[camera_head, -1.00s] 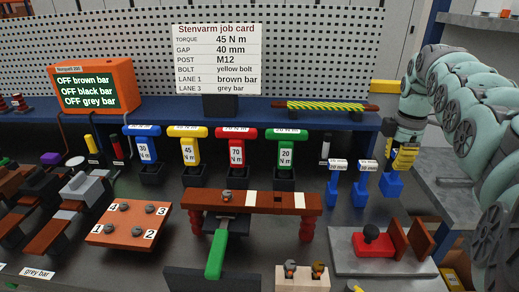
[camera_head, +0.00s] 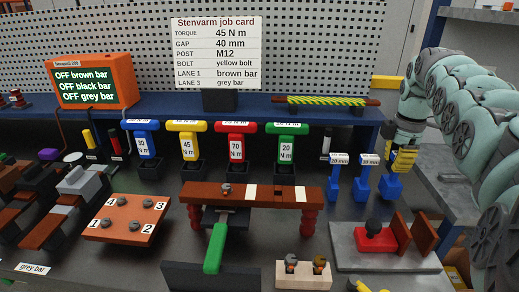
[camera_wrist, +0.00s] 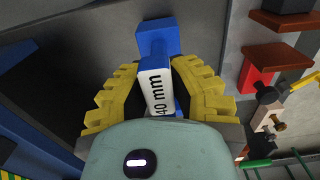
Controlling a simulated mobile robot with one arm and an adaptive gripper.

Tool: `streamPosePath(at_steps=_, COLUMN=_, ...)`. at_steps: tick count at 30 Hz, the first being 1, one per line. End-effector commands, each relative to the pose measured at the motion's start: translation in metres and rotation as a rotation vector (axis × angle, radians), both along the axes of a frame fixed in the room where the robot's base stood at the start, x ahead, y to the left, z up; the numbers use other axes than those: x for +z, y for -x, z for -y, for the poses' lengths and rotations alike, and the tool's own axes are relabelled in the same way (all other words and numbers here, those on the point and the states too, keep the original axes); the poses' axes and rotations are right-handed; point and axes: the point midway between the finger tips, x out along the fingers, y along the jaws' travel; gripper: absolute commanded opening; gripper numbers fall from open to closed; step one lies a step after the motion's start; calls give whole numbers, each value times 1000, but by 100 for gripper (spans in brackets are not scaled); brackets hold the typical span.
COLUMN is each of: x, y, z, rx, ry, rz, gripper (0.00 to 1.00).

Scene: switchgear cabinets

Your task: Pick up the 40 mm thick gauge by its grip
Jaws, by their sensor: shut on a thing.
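The 40 mm gauge is blue with a white label reading "40 mm" (camera_wrist: 157,88). In the head view its blue lower block (camera_head: 390,187) shows at the right end of a row of blue gauges. My gripper (camera_head: 404,160) is over it, with yellow fingers around its upper part. In the wrist view my gripper (camera_wrist: 160,85) has one yellow finger on each side of the labelled part and is shut on it. The fingers hide part of the grip. I cannot tell whether the block touches the bench.
Two other blue gauges (camera_head: 337,180) (camera_head: 362,188) stand close to its left. A grey plate (camera_head: 350,261) with a red block (camera_head: 375,239) and brown uprights lies in front. A job card (camera_head: 216,53) at the back reads gap 40 mm.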

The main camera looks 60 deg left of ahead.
Motion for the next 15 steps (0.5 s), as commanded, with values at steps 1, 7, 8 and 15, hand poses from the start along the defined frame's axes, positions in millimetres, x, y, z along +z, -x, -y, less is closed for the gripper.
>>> streamPosePath(at_steps=1, x=-2, y=1, z=-2, rx=4, ry=0, rz=0, gripper=0)
streamPosePath(at_steps=7, x=-7, y=1, z=-1, rx=4, ry=0, rz=0, gripper=0)
streamPosePath(at_steps=8, x=-8, y=1, z=-1, rx=3, ry=0, rz=0, gripper=0)
streamPosePath(at_steps=15, x=-12, y=1, z=-1, rx=3, ry=0, rz=0, gripper=0)
